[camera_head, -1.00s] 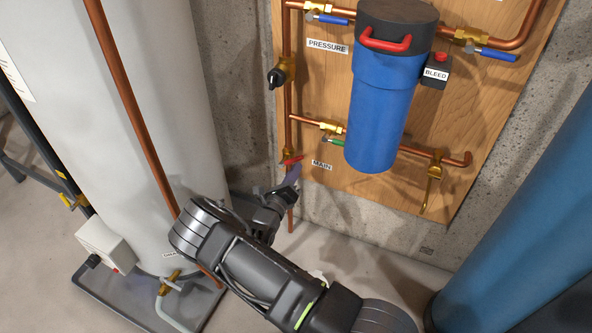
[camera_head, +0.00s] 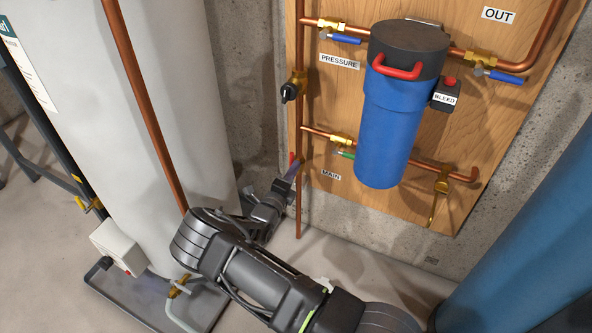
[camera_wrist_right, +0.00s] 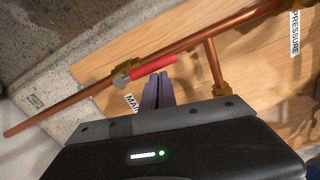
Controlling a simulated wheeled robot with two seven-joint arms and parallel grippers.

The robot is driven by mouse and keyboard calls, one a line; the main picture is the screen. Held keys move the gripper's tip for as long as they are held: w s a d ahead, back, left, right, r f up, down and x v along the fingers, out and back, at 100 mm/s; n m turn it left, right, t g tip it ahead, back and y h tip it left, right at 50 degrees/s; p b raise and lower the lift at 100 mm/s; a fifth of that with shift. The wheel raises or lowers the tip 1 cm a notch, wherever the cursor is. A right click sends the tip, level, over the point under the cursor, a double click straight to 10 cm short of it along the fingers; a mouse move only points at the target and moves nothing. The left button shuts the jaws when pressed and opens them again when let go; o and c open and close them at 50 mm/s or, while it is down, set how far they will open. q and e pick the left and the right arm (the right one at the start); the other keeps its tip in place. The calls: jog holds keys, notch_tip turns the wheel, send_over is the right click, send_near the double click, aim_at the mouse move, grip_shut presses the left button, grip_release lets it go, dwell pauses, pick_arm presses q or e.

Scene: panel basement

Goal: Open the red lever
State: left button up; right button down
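The red lever (camera_head: 292,158) is on the brass valve of the vertical copper pipe, by the MAIN label (camera_head: 331,175). In the right wrist view the red lever (camera_wrist_right: 153,67) lies nearly parallel to the pipe (camera_wrist_right: 75,112). My right gripper (camera_head: 291,173) is at the lever from below in the head view. In the right wrist view the two fingers of the gripper (camera_wrist_right: 158,78) are together, with their tips close to or touching the lever's side. Nothing shows between them. The valve body is partly hidden in the head view. My left gripper is not in view.
A blue filter housing (camera_head: 390,125) hangs on the wooden panel (camera_head: 400,208) right of the pipe. A black-knobbed valve (camera_head: 290,92) is above the lever. A white tank (camera_head: 90,90) stands left, a blue cylinder (camera_head: 530,220) right. Bare floor shows below the panel.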

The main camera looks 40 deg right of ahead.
jog(key=shift+w+a+r, duration=0.2)
jog(key=shift+w, duration=0.1)
dwell(0.4)
jog(key=p+v, duration=0.1)
jog(key=v, duration=0.6)
jog(key=shift+s+a, duration=0.2)
jog(key=shift+s, duration=0.25)
jog(key=shift+f, duration=0.15)
